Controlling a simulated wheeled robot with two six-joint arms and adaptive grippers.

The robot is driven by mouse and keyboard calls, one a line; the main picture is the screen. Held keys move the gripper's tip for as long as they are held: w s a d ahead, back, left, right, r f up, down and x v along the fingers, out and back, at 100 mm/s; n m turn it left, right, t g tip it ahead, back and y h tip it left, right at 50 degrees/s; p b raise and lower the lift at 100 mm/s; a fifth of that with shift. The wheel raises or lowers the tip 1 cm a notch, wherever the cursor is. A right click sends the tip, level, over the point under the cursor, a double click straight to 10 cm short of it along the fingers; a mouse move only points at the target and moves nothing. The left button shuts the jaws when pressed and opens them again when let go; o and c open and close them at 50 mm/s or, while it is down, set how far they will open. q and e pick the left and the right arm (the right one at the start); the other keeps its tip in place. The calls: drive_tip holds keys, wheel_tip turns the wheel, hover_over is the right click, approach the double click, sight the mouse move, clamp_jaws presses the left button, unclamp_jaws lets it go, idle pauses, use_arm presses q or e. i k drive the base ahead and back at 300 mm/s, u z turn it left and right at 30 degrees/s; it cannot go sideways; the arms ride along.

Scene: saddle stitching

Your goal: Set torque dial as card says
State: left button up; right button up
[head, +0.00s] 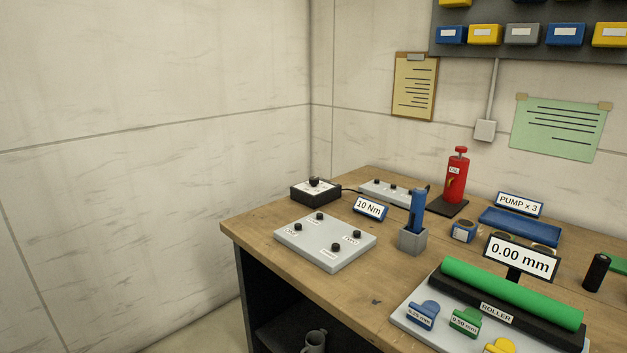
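A card (370,208) reading "10 Nm" stands tilted on the wooden bench. Left of it is a small black box (315,194) with a dark knob (314,182) on its pale top; this may be the torque dial, but its markings are too small to read. A cable runs from the box to the right. A blue tool (417,205) stands upright in a grey holder (412,239) right of the card. Neither gripper is in the head view.
A grey plate (318,252) with several black knobs lies in front of the card. Another knobbed plate (385,192) is behind it. A red pump (457,176), a blue tray (520,226), a "0.00 mm" display (520,257) and a green roller (510,291) fill the right side.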

sight(314, 182)
drive_tip(key=u, duration=1.3)
drive_tip(key=i, duration=2.6)
drive_tip(key=z, duration=1.6)
